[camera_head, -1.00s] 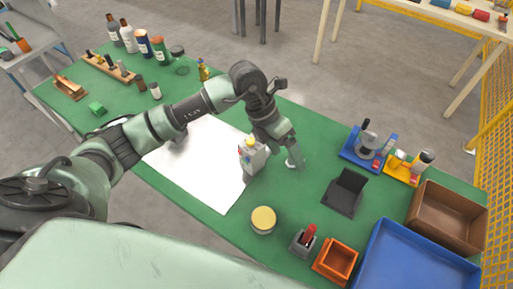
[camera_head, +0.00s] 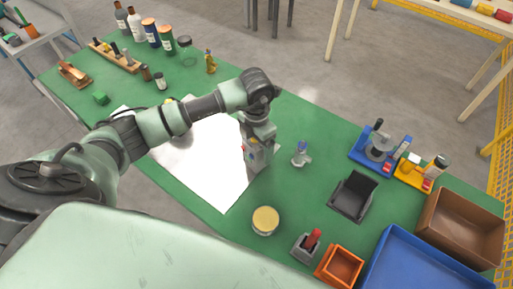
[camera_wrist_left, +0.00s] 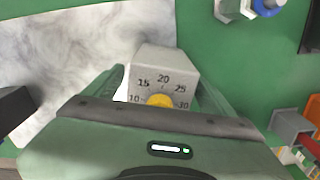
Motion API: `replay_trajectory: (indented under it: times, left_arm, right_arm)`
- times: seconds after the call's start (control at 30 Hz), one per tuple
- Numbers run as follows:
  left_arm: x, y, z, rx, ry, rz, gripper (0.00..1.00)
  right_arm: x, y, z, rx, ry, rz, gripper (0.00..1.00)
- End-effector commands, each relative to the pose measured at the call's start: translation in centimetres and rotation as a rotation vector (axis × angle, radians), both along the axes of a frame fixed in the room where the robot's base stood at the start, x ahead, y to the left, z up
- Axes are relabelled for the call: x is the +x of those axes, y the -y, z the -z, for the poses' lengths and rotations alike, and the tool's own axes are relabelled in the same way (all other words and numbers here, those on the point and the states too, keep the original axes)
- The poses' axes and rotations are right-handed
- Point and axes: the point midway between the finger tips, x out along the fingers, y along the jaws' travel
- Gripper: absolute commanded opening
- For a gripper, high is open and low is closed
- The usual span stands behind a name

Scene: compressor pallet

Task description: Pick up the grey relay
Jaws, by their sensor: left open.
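The grey relay (camera_head: 262,156) stands on the green table at the right edge of the white sheet. In the left wrist view the relay (camera_wrist_left: 165,66) shows a numbered dial face and a yellow knob. My left gripper (camera_head: 256,140) points down over the relay. In the wrist view the open fingers of my left gripper (camera_wrist_left: 158,88) lie on either side of the relay's lower part. I cannot tell whether they touch it. The relay's lower end is hidden behind the gripper body. My right gripper is not in view.
A small grey part with a blue top (camera_head: 301,155) stands just right of the relay. A round yellow-lidded tin (camera_head: 265,220), a black holder (camera_head: 353,196) and an orange box (camera_head: 340,267) are nearby. The white sheet (camera_head: 208,165) is clear on the left.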

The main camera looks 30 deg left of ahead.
Motion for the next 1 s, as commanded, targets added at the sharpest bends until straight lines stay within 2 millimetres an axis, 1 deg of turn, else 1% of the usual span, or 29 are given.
replay_trajectory:
  times: [0.03, 0.17, 0.37, 0.4, 0.47, 0.5, 0.57, 0.6, 0.7, 1.0]
  left_arm:
    - [-0.1, 0.1, 0.6, -0.002, -0.004, -0.001, 0.85]
    - [0.0, 0.0, 1.7, -0.001, -0.001, 0.0, 0.85]
    - [0.0, 0.0, 1.9, 0.0, 0.001, 0.001, 0.85]
    - [0.0, 0.0, 1.9, -0.001, 0.001, 0.001, 0.83]
    - [0.0, 0.0, 1.9, -0.001, 0.001, 0.001, 0.66]
    - [0.0, 0.0, 1.9, -0.001, 0.001, 0.001, 0.55]
    - [0.1, 0.0, 1.9, -0.001, 0.001, 0.001, 0.38]
    - [0.1, 0.0, 1.9, -0.002, 0.001, 0.001, 0.27]
    - [0.1, 0.0, 1.9, -0.002, 0.001, 0.0, 0.01]
    - [0.2, 0.0, 1.6, -0.002, 0.004, 0.0, 0.01]
  right_arm:
    - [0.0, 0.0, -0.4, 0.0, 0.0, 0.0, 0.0]
    - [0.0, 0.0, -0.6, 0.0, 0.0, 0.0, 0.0]
    - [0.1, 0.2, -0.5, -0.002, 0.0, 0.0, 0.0]
    - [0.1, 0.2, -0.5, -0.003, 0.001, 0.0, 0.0]
    - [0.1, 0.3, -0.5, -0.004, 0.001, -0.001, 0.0]
    - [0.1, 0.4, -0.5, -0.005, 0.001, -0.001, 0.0]
    - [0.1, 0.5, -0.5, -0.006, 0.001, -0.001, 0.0]
    - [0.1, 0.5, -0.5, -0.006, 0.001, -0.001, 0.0]
    - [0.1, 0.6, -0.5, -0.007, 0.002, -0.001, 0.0]
    - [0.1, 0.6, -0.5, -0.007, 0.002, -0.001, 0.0]
